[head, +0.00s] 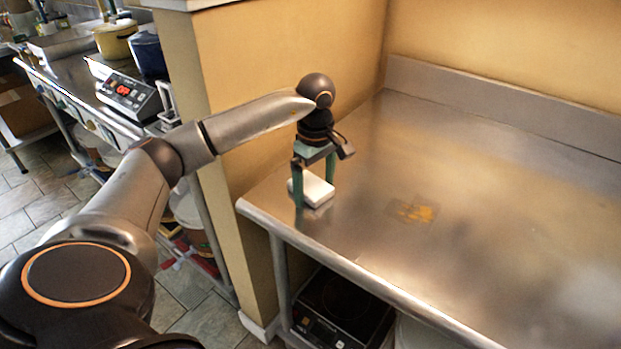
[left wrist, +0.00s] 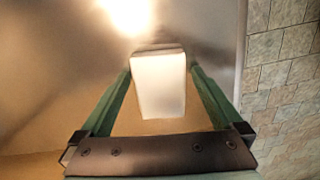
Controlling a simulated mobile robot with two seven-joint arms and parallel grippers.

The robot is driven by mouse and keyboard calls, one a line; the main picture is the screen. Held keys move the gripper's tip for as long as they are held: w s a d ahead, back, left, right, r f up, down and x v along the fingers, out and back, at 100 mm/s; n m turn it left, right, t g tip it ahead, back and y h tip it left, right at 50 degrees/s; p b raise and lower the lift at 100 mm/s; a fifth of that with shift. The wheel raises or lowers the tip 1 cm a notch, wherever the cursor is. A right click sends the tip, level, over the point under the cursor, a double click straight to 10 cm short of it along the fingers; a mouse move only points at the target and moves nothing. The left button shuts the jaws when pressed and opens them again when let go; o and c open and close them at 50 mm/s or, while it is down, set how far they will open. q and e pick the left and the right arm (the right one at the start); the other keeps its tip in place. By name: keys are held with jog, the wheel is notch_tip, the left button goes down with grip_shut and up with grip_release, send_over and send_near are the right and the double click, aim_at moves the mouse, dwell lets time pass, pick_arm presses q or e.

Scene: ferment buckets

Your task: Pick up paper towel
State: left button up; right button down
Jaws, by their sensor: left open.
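The paper towel (head: 318,191) is a white, flat, block-like stack lying on the steel table near its left front corner. It also shows in the left wrist view (left wrist: 158,86), between the two green fingers. My left gripper (head: 314,197) is open and points down over the table, with one finger on each side of the towel. In the left wrist view, gaps show between the towel and the fingers near their bases; I cannot tell whether the tips touch it. My right gripper is not in view.
The steel table (head: 500,220) is largely clear, with an orange-yellow stain or spill (head: 413,212) right of the towel. A tan wall (head: 235,130) stands close on the left. A black cooktop (head: 340,305) sits below the table. Pots stand on a counter at the far left.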

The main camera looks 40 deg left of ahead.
aim_at(314, 188)
pick_arm(q)
jog(key=c, duration=1.2)
jog(key=shift+o, duration=0.2)
jog(key=shift+r, duration=0.1)
jog(key=shift+r, duration=0.55)
notch_tip(314, 188, up, 3)
jog(key=shift+s+f, duration=0.1)
jog(key=shift+f, duration=0.1)
jog(key=s+d+r, duration=0.2)
jog(key=s+r, duration=0.7)
jog(key=s, duration=0.4)
jog(key=shift+s, duration=0.3)
jog(key=shift+r, duration=0.1)
